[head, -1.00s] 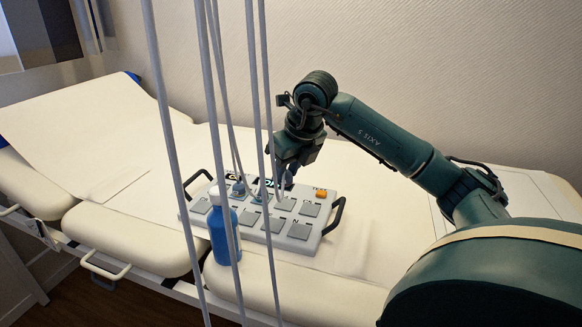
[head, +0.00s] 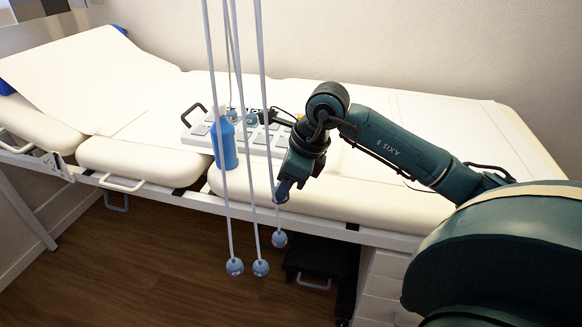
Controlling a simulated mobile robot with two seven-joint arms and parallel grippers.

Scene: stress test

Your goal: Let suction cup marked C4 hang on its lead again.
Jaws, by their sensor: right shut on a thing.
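My right gripper (head: 284,186) is in front of the table's front edge. It is shut on a small blue suction cup (head: 281,194), mostly hidden by the fingers; its mark cannot be read. Three blue-grey suction cups hang free below table height: a left one (head: 234,266), a middle one (head: 261,268) and a right one with a reddish mark (head: 279,240). Their marks are too small to read. The right one hangs just below my gripper, on a lead (head: 266,110) that passes close to the fingers. My left gripper is not in view.
A grey panel with square pads (head: 197,134) lies on the cream treatment table (head: 390,120); another cup (head: 251,119) sits on it. A blue bottle (head: 224,150) stands at its front. The hanging leads cross the space before the table. Wooden floor (head: 150,270) lies open below.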

